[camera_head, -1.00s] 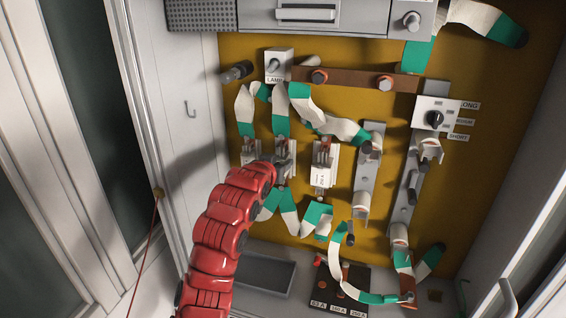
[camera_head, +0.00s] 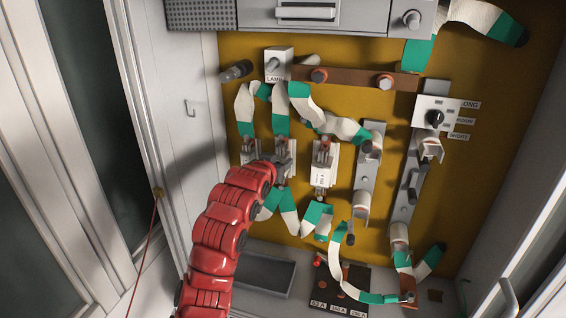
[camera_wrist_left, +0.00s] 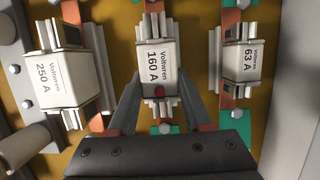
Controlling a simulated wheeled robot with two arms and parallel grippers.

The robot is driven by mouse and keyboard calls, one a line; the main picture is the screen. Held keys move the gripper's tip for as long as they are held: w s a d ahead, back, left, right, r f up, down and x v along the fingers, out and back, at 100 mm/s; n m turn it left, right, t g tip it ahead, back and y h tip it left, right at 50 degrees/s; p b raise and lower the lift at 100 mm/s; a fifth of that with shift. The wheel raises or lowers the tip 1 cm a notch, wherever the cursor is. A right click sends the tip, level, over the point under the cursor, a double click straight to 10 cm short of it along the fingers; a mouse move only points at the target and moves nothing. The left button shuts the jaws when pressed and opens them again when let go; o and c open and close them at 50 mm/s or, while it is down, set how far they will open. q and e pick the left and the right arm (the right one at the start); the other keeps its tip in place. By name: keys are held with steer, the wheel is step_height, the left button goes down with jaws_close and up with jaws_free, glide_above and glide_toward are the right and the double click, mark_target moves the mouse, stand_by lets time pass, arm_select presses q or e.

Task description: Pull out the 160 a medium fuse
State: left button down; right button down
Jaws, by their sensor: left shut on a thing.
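The white 160 A fuse (camera_wrist_left: 156,68) sits in its holder in the middle of the left wrist view, between the 250 A fuse (camera_wrist_left: 60,78) and the 63 A fuse (camera_wrist_left: 240,62). My left gripper (camera_wrist_left: 158,92) is shut on the 160 A fuse, one finger on each side of it. In the head view my left gripper (camera_head: 280,166) covers most of that fuse. The 250 A fuse shows to its right (camera_head: 322,176) and the 63 A fuse to its left (camera_head: 250,150). My right gripper is not in view.
Green and white straps (camera_head: 295,98) hang around the fuse holders on the yellow panel (camera_head: 450,200). Grey holders (camera_head: 365,185) stand to the right. A dark labelled block (camera_head: 340,290) and a grey tray (camera_head: 265,272) lie below. A LAMP switch box (camera_head: 279,65) is above.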

arm_select(q)
steer(key=shift+s+a+b, duration=0.1)
steer(key=shift+s+b, duration=0.1)
steer(key=shift+b, duration=0.25)
stand_by(1.2)
steer(key=shift+s+a+b, duration=0.3)
steer(key=shift+s+b, duration=0.55)
steer(key=shift+s+a+b, duration=0.25)
steer(key=shift+s+b, duration=0.6)
steer(key=shift+s, duration=0.05)
steer(key=shift+s+a+b, duration=0.3)
steer(key=shift+s+b, duration=0.55)
